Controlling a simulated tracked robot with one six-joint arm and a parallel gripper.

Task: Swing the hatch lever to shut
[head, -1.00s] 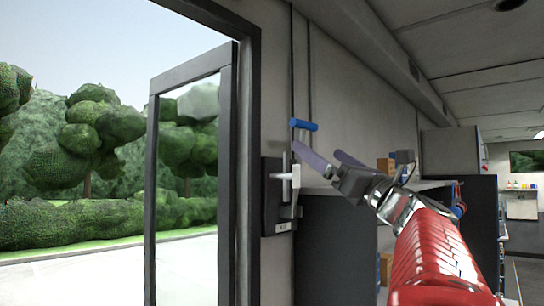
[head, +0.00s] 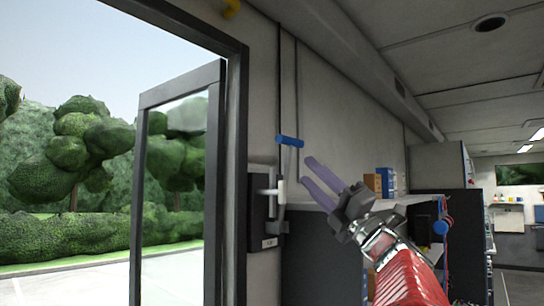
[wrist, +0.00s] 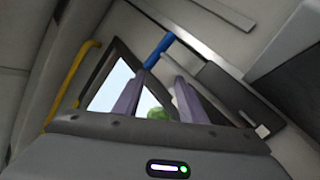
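A blue grip (head: 290,141) sticks out crosswise near the wall beside the doorway, above a dark wall plate (head: 262,212). A pale lever-like handle (head: 272,191) is on that plate. I cannot tell how the blue grip joins the plate. In the wrist view the blue grip (wrist: 158,50) shows just beyond my fingertips, between and above them. My gripper (head: 307,170) is open and empty, with two purple fingers apart. It points up and left toward the blue grip, just right of and below it in the head view. No contact is visible.
An open framed door panel (head: 215,180) stands left of the plate, with trees and pavement outside. A yellow rail (wrist: 72,80) runs by the doorway. A dark cabinet (head: 312,255) stands behind my arm, with boxes (head: 380,183) farther right.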

